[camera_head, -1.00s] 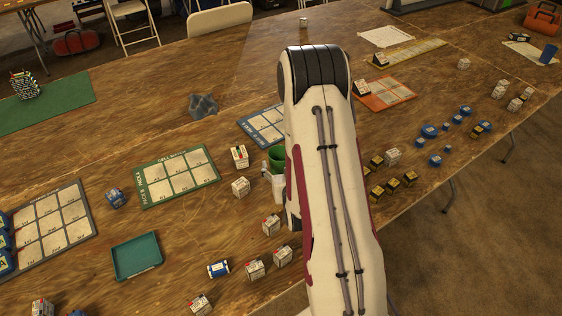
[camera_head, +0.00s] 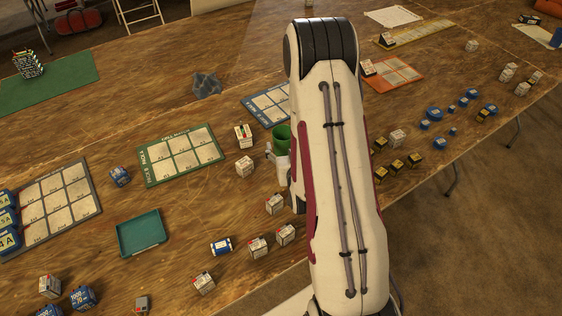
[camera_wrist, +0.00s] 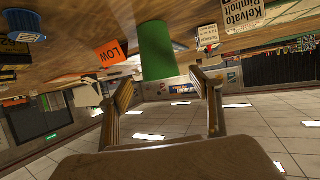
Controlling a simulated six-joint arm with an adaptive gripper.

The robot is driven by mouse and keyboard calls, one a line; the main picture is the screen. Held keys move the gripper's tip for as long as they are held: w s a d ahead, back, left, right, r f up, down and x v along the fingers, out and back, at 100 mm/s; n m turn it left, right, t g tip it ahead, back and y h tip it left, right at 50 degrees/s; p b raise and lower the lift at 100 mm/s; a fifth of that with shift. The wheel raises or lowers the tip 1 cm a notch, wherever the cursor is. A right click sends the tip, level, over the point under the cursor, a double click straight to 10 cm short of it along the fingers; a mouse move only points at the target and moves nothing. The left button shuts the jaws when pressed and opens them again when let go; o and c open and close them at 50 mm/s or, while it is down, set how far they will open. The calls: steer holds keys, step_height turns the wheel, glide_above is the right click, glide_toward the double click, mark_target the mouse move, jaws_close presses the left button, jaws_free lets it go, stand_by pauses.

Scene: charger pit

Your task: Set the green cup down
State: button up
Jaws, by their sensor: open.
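The green cup (camera_head: 281,139) stands on the wooden table, just left of my arm in the head view. In the wrist view, which is upside down, the green cup (camera_wrist: 157,50) appears between the fingers, a little beyond their tips. My gripper (camera_wrist: 161,82) is open, with clear space between its fingers and the cup. In the head view the light end of my gripper (camera_head: 273,153) shows beside the cup, and most of it is hidden behind my arm.
Small battery boxes (camera_head: 244,166) stand close around the cup. A green cell mat (camera_head: 180,155) and a teal tray (camera_head: 141,233) lie to the left. Blue and black-yellow pieces (camera_head: 396,167) stand to the right. An orange LOW sign (camera_wrist: 110,53) shows near the cup.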

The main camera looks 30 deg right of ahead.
steer(key=shift+w+a+r, duration=0.2)
steer(key=shift+w+r, duration=0.05)
steer(key=shift+r, duration=0.25)
steer(key=s+a+r+n+g+y, duration=0.1)
steer(key=s+a+r+g+y, duration=0.1)
steer(key=a+r, duration=0.5)
steer(key=s+a+r+n+g+y, duration=0.1)
steer(key=s+a+r, duration=0.1)
steer(key=a+r, duration=0.5)
steer(key=s+a+r+n+g, duration=0.1)
steer(key=s+a+r, duration=0.1)
steer(key=s, duration=0.6)
steer(key=s+a+r+g+y, duration=0.1)
steer(key=s+a+r, duration=0.2)
steer(key=s+r, duration=0.2)
steer(key=s+a+r+n+g+y, duration=0.1)
steer(key=s+r, duration=0.3)
steer(key=s, duration=0.7)
steer(key=shift+a+r+n+g, duration=0.3)
steer(key=shift+a+g, duration=0.1)
steer(key=shift+a, duration=0.25)
